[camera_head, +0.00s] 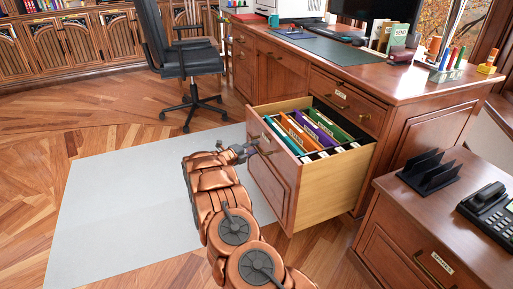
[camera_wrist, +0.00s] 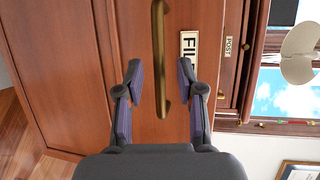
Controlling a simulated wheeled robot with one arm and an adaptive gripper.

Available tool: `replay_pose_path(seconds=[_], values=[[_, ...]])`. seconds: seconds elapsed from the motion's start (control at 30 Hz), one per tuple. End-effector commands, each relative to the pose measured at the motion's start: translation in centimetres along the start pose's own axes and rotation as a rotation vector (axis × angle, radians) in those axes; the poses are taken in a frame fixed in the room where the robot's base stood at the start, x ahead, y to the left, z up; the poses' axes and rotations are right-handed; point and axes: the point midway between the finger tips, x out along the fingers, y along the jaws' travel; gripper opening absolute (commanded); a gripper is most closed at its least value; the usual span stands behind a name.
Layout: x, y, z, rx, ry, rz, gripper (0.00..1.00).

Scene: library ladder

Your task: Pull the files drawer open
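The files drawer (camera_head: 328,192) stands pulled well out of the wooden desk, with several coloured folders (camera_head: 308,130) upright inside. Its front (camera_wrist: 138,120) fills much of the wrist view, with a label reading "FIL", the rest cut off by a finger (camera_wrist: 188,45). A long brass bar handle (camera_wrist: 160,60) is fixed to this front. My gripper (camera_wrist: 159,72) is open, its two purple-padded fingers on either side of the handle with a gap on each side. In the head view my gripper (camera_head: 252,150) is at the drawer front.
A black office chair (camera_head: 190,62) stands behind, left of the desk (camera_head: 400,75). A low cabinet (camera_head: 440,235) with a telephone (camera_head: 490,208) and a black rack (camera_head: 430,172) is at the right. A pale rug (camera_head: 120,205) lies on open floor at the left.

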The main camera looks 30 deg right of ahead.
Motion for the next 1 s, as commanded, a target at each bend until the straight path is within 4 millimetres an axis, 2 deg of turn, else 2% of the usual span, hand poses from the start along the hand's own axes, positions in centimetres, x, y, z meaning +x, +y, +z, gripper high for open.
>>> replay_pose_path(seconds=[0.03,0.2,0.43,0.63,1.0], values=[[-1.2,0.1,0.1,-0.004,-0.003,0.003,0.38],[-4.5,0.0,0.1,-0.001,-0.002,0.0,0.38],[-8.0,0.2,0.0,-0.004,-0.002,0.001,0.38],[-9.2,0.1,-0.1,-0.003,0.002,-0.001,0.38],[-9.3,0.1,-0.1,-0.002,0.001,0.0,0.38]])
